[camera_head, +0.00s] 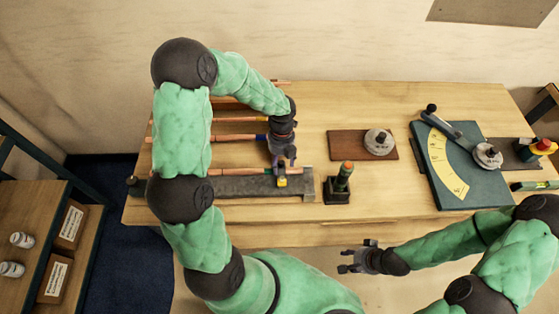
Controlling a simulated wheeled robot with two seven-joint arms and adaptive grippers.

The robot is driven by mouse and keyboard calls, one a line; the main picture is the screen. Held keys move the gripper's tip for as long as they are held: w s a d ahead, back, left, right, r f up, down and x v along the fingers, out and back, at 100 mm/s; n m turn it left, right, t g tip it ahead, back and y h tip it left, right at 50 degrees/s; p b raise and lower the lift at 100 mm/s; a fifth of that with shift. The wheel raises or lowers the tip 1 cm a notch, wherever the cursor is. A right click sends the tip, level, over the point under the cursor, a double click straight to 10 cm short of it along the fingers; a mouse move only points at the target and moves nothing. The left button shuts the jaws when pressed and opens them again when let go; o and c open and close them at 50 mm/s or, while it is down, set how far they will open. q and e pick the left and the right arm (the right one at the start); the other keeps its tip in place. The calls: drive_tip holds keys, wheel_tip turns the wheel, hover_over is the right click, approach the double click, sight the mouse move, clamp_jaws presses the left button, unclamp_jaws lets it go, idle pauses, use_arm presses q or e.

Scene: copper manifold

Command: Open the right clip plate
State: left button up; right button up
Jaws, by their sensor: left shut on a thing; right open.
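A long grey bar (240,187) lies near the table's front left edge, with a copper pipe (235,171) along its back side. A small yellow and black piece (281,181) sits at the bar's right part; it appears to be the right clip plate, but its exact position is too small to tell. My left gripper (284,162) reaches down right at this piece and is shut on it; the fingertips partly hide it. My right gripper (352,258) is open and empty, in front of the table's front edge.
More copper pipes (238,138) run behind the bar. A black stand with a green tool (340,185) is close to the bar's right end. A brown board with a metal disc (345,145) and a yellow dial plate (444,165) lie further right. The middle front is clear.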

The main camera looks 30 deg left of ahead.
use_arm(q)
drive_tip(key=shift+o, duration=0.6)
drive_tip(key=shift+w+a+r+g+h+p, duration=0.15)
drive_tip(key=shift+w+r+g+p, duration=0.1)
drive_tip(key=shift+w+p, duration=0.4)
drive_tip(key=shift+w+d+r+g+h+p, duration=0.1)
drive_tip(key=shift+w+r+g+h+p, duration=0.2)
drive_tip(key=shift+p, duration=0.55)
drive_tip(key=shift+o, duration=0.3)
drive_tip(key=shift+w+a+f, duration=0.1)
drive_tip(key=shift+w+f, duration=0.05)
drive_tip(key=shift+w, duration=0.05)
drive_tip(key=shift+o, duration=0.3)
drive_tip(key=shift+w+a+p, duration=0.2)
drive_tip(key=shift+w+p, duration=0.05)
drive_tip(key=shift+p, duration=0.45)
drive_tip(key=shift+o, duration=0.6)
drive_tip(key=shift+w+a+f+g+h, duration=0.15)
drive_tip(key=shift+w+a+g+h, duration=0.05)
drive_tip(key=shift+w+g+h, duration=0.2)
